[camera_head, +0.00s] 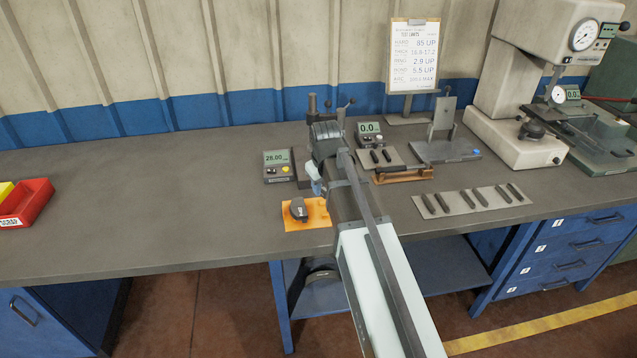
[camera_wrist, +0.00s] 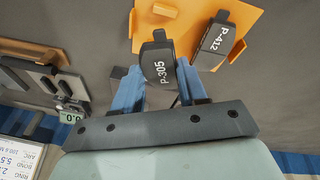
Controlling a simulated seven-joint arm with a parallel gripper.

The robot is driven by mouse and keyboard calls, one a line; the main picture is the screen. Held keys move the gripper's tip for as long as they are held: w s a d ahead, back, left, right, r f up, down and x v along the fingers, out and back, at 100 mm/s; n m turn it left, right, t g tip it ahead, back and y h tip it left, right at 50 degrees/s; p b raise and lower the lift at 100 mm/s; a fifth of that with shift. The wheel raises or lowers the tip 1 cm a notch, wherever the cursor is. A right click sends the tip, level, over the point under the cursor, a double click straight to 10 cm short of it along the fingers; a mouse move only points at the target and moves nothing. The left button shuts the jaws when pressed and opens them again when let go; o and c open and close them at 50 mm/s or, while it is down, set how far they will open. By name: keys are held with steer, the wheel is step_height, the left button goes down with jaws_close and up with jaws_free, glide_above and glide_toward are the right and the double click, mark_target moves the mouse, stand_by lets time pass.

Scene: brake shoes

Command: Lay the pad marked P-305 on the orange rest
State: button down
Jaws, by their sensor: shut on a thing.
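The pad marked P-305 (camera_wrist: 157,62) is dark with white lettering and sits between the blue fingers of my gripper (camera_wrist: 160,84) in the wrist view. My gripper is shut on it. The orange rest (camera_wrist: 180,22) lies just beyond the held pad, whose far end overlaps the rest's near edge in the picture; I cannot tell whether they touch. A second dark pad, marked P-412 (camera_wrist: 214,40), lies on the rest. In the head view the orange rest (camera_head: 321,214) lies near the bench's front, left of my arm. The held pad cannot be made out there.
A meter reading 26.00 (camera_head: 277,166) stands behind the rest. Several dark strips lie on a grey plate (camera_head: 470,202) at right. A red bin (camera_head: 28,203) stands at far left. The bench between that bin and the rest is clear.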

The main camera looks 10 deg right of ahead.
steer(key=m, duration=0.2)
steer(key=m+h, duration=0.1)
steer(key=m, duration=0.1)
steer(key=shift+w+d+m+g, duration=0.1)
steer(key=shift+w+m+g, duration=0.1)
steer(key=shift+m+g, duration=0.15)
steer(key=shift+f, duration=0.1)
steer(key=shift+f, duration=2.95)
steer(key=shift+f, duration=0.35)
steer(key=c, duration=0.5)
jaws_free()
steer(key=shift+r, duration=0.1)
steer(key=v, duration=1.3)
steer(key=shift+s+a+r, duration=0.2)
steer(key=shift+s+r, duration=0.05)
